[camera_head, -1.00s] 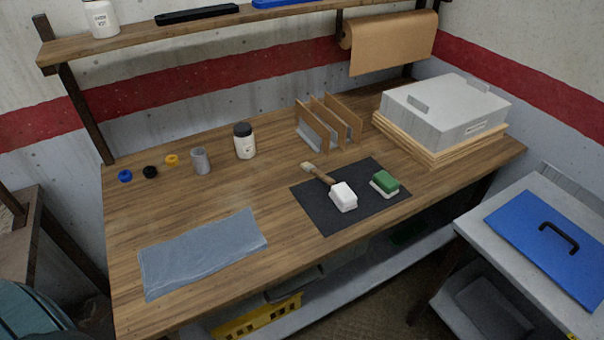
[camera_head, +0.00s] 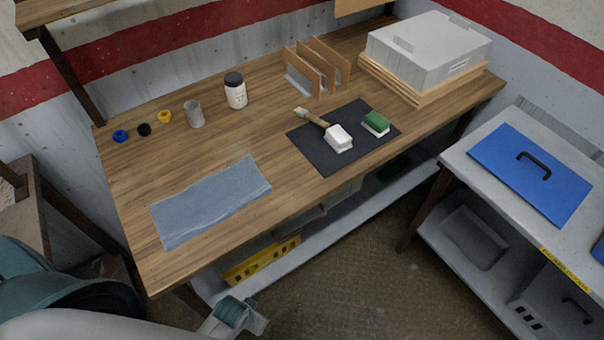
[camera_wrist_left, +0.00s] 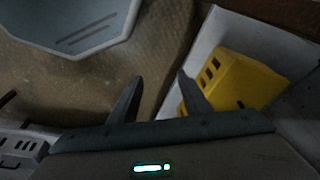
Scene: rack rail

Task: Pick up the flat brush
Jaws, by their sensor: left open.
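The flat brush (camera_head: 311,117) lies on the dark mat (camera_head: 316,157) on the wooden workbench. A green and white sponge-like block (camera_head: 376,123) lies on the mat to the right. My left gripper (camera_wrist_left: 157,83) is open and empty in the left wrist view, over the floor near a yellow crate (camera_wrist_left: 235,82) on the lower shelf. It is well away from the brush. My right gripper is not in view.
A grey-blue cloth (camera_head: 210,200) lies at the bench's front left. A jar (camera_head: 236,91), metal cup (camera_head: 194,114) and wooden dividers (camera_head: 316,68) stand behind. A grey case (camera_head: 428,50) sits at the back right. A side table holds a blue panel (camera_head: 530,173).

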